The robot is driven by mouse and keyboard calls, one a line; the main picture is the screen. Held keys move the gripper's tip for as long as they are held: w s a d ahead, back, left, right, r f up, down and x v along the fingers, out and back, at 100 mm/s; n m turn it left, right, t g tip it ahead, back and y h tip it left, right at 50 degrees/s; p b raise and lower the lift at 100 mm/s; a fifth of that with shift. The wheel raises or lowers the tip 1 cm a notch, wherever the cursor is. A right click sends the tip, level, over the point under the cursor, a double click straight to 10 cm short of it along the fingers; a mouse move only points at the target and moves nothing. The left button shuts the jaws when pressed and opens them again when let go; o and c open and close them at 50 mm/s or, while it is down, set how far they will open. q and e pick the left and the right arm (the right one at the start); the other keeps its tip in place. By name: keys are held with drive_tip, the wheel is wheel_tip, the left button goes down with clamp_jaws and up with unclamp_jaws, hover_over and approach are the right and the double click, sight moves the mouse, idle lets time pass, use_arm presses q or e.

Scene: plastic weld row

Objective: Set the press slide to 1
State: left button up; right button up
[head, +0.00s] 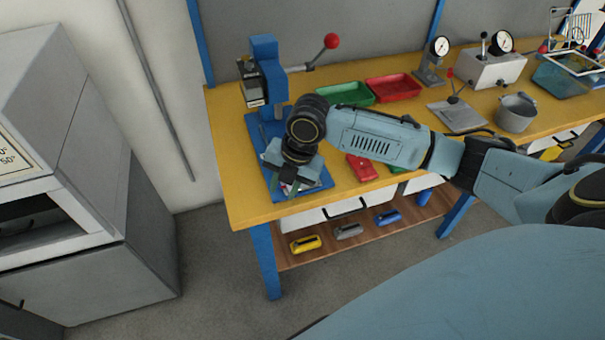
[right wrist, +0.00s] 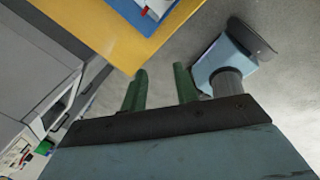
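The blue arbor press (head: 264,68) stands at the left end of the yellow workbench (head: 232,170), with a lever ending in a red ball (head: 331,41). Its blue base plate (head: 318,180) reaches toward the front edge. I cannot make out a separate slide or its setting. My right gripper (head: 286,187) is over the front part of the base plate, and my forearm hides part of the press. In the right wrist view its two green fingers (right wrist: 160,88) are apart with nothing between them. A corner of the blue plate (right wrist: 135,12) shows there too. My left gripper is not in view.
A green tray (head: 345,94) and a red tray (head: 393,87) lie right of the press. A grey cabinet (head: 85,150) stands left, with free floor between.

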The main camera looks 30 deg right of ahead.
drive_tip(key=w+d+r+n, duration=0.3)
drive_tip(key=d+r+n, duration=0.2)
drive_tip(key=d+r, duration=0.35)
drive_tip(key=shift+g+h, duration=0.3)
drive_tip(key=f, duration=0.4)
drive_tip(key=a+f+b, duration=0.1)
drive_tip(key=f, duration=0.3)
drive_tip(key=w+f, duration=0.1)
drive_tip(key=f, duration=0.4)
drive_tip(key=shift+a+b, duration=0.15)
drive_tip(key=shift+b, duration=0.25)
clamp_jaws()
